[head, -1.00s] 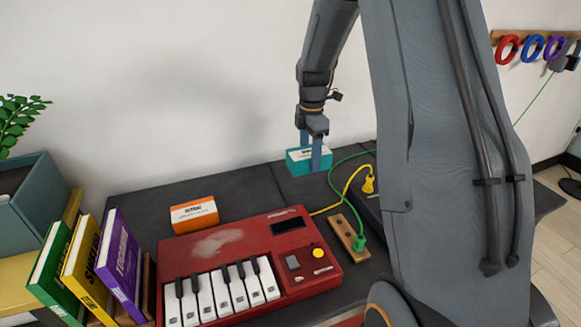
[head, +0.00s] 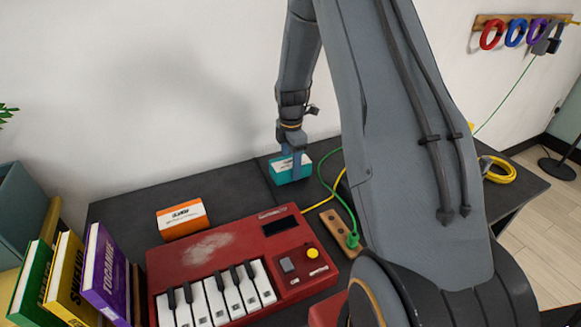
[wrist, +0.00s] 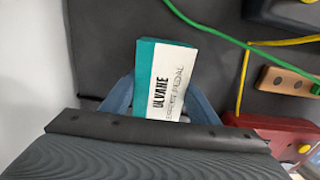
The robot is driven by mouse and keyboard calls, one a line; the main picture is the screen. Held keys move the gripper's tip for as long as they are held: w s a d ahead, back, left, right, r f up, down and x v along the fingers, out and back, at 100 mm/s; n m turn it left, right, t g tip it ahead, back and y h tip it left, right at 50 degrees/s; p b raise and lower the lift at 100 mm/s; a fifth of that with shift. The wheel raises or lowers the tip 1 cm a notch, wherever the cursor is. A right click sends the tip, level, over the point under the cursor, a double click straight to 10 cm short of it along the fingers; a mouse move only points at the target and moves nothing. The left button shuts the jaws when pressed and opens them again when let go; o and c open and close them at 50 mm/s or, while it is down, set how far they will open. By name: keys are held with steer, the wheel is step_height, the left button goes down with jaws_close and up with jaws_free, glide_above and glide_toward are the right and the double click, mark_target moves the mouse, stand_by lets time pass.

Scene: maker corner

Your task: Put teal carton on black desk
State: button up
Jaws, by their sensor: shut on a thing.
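The teal carton (head: 291,168), teal with a white printed side, is at the back of the black desk (head: 130,207), by the wall. My gripper (head: 291,163) points down and is shut on it. In the wrist view the carton (wrist: 170,80) sits between the two blue-grey fingers (wrist: 158,100), its lettering showing. The carton's underside is hidden, so I cannot tell for sure whether it touches the desk.
A red keyboard (head: 215,246) and an orange carton (head: 182,219) lie left of my gripper. Green (head: 333,190) and yellow cables and a wooden socket strip (head: 335,228) are close on the right. Books (head: 104,265) stand at the left.

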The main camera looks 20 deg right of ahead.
mark_target(291, 161)
steer(key=shift+f, duration=0.65)
steer(key=shift+f, duration=0.1)
steer(key=o, duration=1.2)
step_height(291, 161, up, 12)
steer(key=shift+b, duration=1.15)
steer(key=s+a+m, duration=0.4)
steer(key=s+m, duration=0.2)
steer(key=s, duration=0.2)
steer(key=s+a+m, duration=0.4)
steer(key=s+m, duration=0.2)
steer(key=s, duration=0.3)
steer(key=s+a+r+m, duration=0.1)
steer(key=s+a+m, duration=0.4)
steer(key=s, duration=0.3)
steer(key=shift+s+m, duration=0.4)
steer(key=shift+m, duration=0.1)
